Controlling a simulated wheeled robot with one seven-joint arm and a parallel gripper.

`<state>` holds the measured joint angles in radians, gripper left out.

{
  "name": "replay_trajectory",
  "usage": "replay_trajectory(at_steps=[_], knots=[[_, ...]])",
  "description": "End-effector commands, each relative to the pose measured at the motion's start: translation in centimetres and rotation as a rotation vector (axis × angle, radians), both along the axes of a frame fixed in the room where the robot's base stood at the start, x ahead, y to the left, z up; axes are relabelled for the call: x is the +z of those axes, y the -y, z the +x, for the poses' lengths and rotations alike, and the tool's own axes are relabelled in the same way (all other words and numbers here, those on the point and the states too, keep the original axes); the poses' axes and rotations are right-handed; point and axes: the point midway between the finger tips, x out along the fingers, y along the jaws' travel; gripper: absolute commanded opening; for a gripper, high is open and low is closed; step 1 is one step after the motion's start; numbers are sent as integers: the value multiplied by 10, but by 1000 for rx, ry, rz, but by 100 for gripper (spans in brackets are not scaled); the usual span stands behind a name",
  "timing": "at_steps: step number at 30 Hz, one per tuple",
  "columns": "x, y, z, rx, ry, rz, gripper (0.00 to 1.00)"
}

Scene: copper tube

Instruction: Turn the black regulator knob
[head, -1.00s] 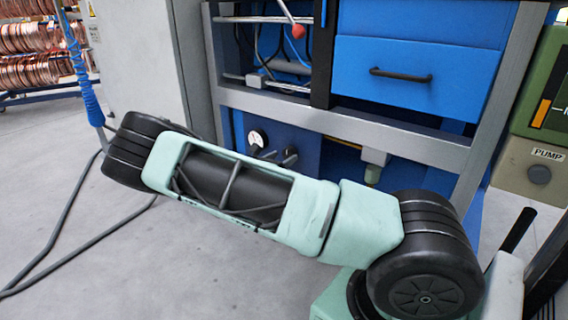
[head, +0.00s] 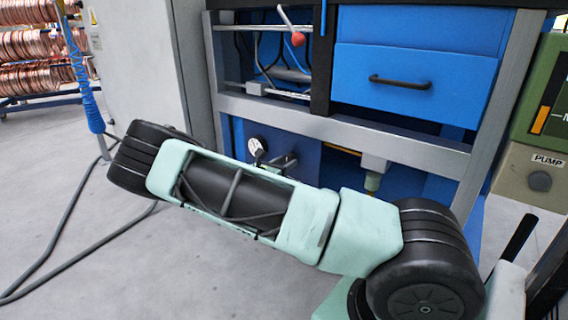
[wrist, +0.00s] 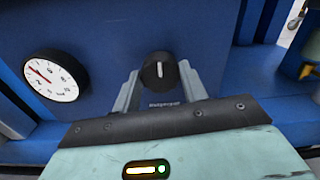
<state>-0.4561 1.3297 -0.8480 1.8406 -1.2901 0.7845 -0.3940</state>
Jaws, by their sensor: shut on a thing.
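The black regulator knob (wrist: 158,70) is on a dark blue panel (wrist: 110,25), centred in the wrist view. Its white mark points nearly straight up, and a small pale label sits below it. My gripper (wrist: 160,82) is shut on the knob, with one grey finger at its left and one at its right. A round white pressure gauge (wrist: 51,75) with a red needle is left of the knob. In the head view the gauge (head: 256,147) shows just above my arm, which hides much of the area around the knob.
A blue drawer (head: 415,80) and a grey metal frame (head: 340,128) are above the panel. A red-balled lever (head: 298,39) is higher up. A cable (head: 75,195) lies on the floor at left.

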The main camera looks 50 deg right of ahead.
Motion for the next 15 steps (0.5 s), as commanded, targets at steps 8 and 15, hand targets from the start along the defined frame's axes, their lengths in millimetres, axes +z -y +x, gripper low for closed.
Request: replay_trajectory(at_steps=[8,15], knots=[[5,0,-1,0,150,12,20],[6,0,-1,1,367,28,20]])
